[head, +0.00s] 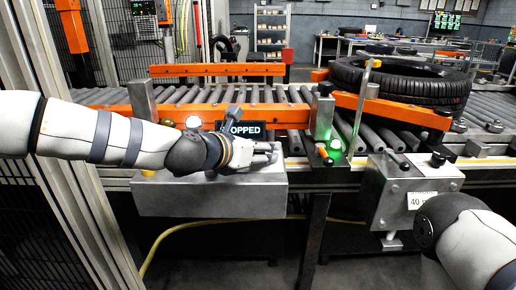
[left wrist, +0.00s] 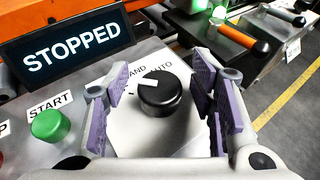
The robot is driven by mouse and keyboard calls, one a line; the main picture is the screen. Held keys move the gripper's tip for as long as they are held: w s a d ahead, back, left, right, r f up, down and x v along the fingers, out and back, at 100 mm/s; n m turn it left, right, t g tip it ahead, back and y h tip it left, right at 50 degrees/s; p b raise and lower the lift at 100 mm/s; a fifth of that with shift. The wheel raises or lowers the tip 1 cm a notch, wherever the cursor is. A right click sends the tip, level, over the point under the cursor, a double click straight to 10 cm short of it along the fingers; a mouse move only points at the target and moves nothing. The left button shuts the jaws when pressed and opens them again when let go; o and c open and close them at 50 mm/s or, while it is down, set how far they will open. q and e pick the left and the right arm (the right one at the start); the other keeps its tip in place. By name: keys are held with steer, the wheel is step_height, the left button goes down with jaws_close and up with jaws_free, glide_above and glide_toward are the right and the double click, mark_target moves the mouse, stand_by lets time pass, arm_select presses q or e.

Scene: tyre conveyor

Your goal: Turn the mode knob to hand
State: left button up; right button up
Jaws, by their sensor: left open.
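The mode knob (left wrist: 160,95) is round and black with a white pointer, on a light plate. My left gripper (left wrist: 166,92) is open with purple-padded fingers on either side of the knob; gaps show between pads and knob. In the head view my left gripper (head: 262,157) is over the control box (head: 225,198) and hides the knob. Only my right arm shows at lower right.
A screen (left wrist: 67,50) reads STOPPED, left of the knob. A green START button (left wrist: 48,124) sits below it. A tyre (head: 400,80) lies on the roller conveyor at right. An orange-handled lever (head: 324,156) and a grey box (head: 405,190) stand right of the control box.

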arm_select(q)
steer(key=shift+c, duration=0.2)
steer(key=c, duration=1.1)
steer(key=shift+c, duration=0.2)
